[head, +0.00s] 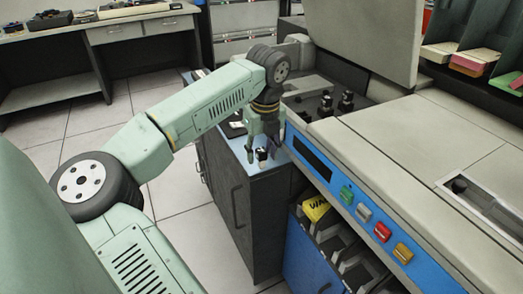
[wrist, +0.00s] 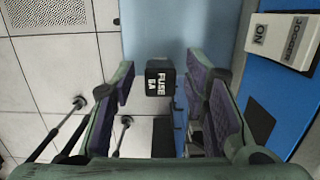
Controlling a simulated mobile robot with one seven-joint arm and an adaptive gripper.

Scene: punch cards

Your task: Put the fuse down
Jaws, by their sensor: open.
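The fuse (wrist: 159,82) is a small black block with white lettering, "FUSE 5A". In the wrist view it sits between the two purple-padded fingers of my gripper (wrist: 160,68), with a gap showing on each side. In the head view the fuse (head: 261,154) is a small dark block on the light blue top (head: 247,168) of a dark cabinet, below my gripper (head: 263,147). My gripper is open and points down. The fuse appears to rest on the blue top, though the fingers partly hide it in the head view.
The card machine with a blue front (head: 352,212) and coloured buttons stands close on the right. A switch marked "JOGGER ON" (wrist: 283,40) is right of my fingers. Card pockets hold a yellow card (head: 316,208). A bench (head: 128,30) is at the back left; the floor there is clear.

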